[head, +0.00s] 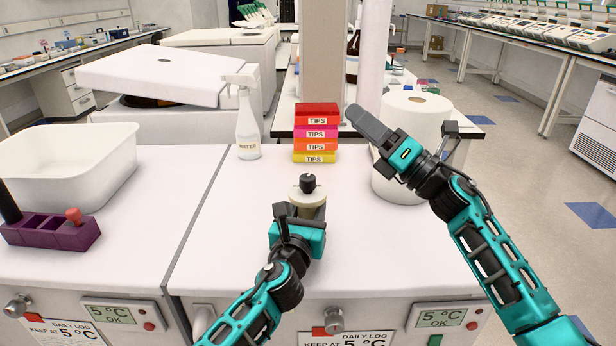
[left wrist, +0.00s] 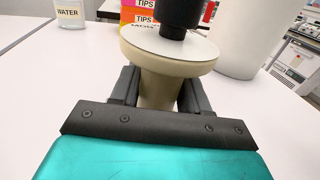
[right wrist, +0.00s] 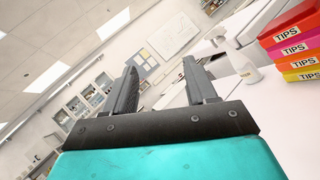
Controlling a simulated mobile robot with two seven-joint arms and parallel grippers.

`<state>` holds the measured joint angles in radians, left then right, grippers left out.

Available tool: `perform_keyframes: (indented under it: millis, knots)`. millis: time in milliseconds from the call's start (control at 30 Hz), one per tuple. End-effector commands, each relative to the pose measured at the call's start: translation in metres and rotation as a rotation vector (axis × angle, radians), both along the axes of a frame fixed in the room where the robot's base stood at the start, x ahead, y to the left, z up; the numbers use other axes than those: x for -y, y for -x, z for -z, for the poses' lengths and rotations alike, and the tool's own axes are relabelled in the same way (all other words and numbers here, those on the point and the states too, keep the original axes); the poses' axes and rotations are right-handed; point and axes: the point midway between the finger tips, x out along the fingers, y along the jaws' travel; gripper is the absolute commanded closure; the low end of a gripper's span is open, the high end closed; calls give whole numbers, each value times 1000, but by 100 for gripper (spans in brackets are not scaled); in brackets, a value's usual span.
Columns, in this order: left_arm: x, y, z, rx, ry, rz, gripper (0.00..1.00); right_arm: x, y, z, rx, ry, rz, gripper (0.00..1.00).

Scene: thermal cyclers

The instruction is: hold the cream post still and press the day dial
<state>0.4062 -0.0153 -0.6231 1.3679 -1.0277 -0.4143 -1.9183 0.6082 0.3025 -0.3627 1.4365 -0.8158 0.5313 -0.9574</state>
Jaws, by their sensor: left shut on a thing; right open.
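The cream post (head: 307,197) stands upright on the white worktop in the middle of the head view. A black knob, which looks like the day dial (head: 308,183), sits on its round top. My left gripper (left wrist: 158,92) is shut on the post's stem below the wide cream disc (left wrist: 170,50), with one finger on each side. The black dial (left wrist: 180,15) is cut off by the top of the left wrist view. My right gripper (head: 365,122) is raised to the right of the post, apart from it. It is open and empty, and its fingers (right wrist: 162,88) show apart in the right wrist view.
Behind the post stand a stack of TIPS boxes (head: 315,146) and a WATER spray bottle (head: 247,125). A white paper roll (head: 412,120) stands beside my right arm. A white tub (head: 70,165) and a purple rack (head: 50,232) are at left. The worktop left of the post is clear.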

Motion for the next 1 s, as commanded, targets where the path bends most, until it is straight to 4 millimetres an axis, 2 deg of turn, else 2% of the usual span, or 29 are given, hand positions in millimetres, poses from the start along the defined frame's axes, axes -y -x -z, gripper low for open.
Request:
perform_keyframes:
  millis: [200,300,433,567,667,767,1000]
  knots:
    - [0,0,0,-1,0,0,90,5,12,53,230,391,-103,44]
    - [0,0,0,-1,0,0,90,10,19,75,305,517,-161,44]
    - [0,0,0,-1,0,0,90,17,27,95,367,622,-223,44]
    - [0,0,1,-1,0,0,90,20,31,105,396,668,-256,44]
    - [0,0,1,-1,0,0,90,13,31,106,403,676,-265,44]
    - [0,0,1,-1,0,0,90,0,27,106,404,675,-266,44]
    - [0,0,0,-1,0,0,90,-48,15,105,403,672,-265,44]
